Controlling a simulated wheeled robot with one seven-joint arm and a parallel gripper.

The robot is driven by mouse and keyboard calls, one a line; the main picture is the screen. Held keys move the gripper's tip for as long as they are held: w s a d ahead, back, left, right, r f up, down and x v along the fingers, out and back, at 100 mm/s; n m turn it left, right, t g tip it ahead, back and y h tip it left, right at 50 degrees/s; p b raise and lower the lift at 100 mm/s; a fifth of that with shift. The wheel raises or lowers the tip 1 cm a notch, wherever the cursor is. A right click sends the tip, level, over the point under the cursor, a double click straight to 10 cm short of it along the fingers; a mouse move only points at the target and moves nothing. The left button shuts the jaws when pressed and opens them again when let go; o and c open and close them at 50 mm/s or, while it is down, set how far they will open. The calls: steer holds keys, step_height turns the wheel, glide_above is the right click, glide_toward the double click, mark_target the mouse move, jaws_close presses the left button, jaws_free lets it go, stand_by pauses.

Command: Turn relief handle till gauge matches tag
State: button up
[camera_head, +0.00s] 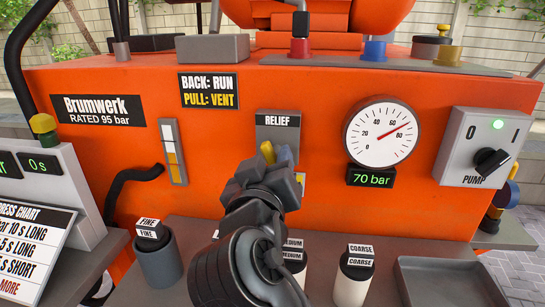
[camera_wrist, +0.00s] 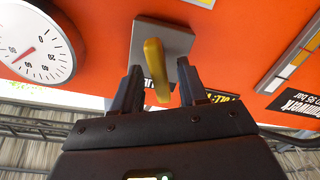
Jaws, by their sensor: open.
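The relief handle is a yellow lever (camera_head: 267,152) on a grey plate marked RELIEF (camera_head: 278,124) on the orange machine front. My gripper (camera_head: 277,165) is at the plate and covers its lower part. In the wrist view the yellow lever (camera_wrist: 156,68) stands between the open fingers of my gripper (camera_wrist: 160,88), with gaps on both sides. The round gauge (camera_head: 382,133) has a red needle a little past 60, and the display (camera_head: 370,176) under it reads 70 bar. The gauge (camera_wrist: 35,42) also shows in the wrist view. A small tag (camera_head: 301,180) is mostly hidden behind my gripper.
A Brumwerk sign (camera_head: 98,109) reads RATED 95 bar. A pump switch box (camera_head: 484,147) stands right of the gauge. Canisters marked FINE (camera_head: 158,262) and COARSE (camera_head: 354,277) stand on the shelf below, beside a grey tray (camera_head: 450,281). A press chart (camera_head: 32,250) is at left.

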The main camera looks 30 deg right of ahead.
steer(key=shift+w+d, duration=0.4)
steer(key=shift+w, duration=0.1)
jaws_close()
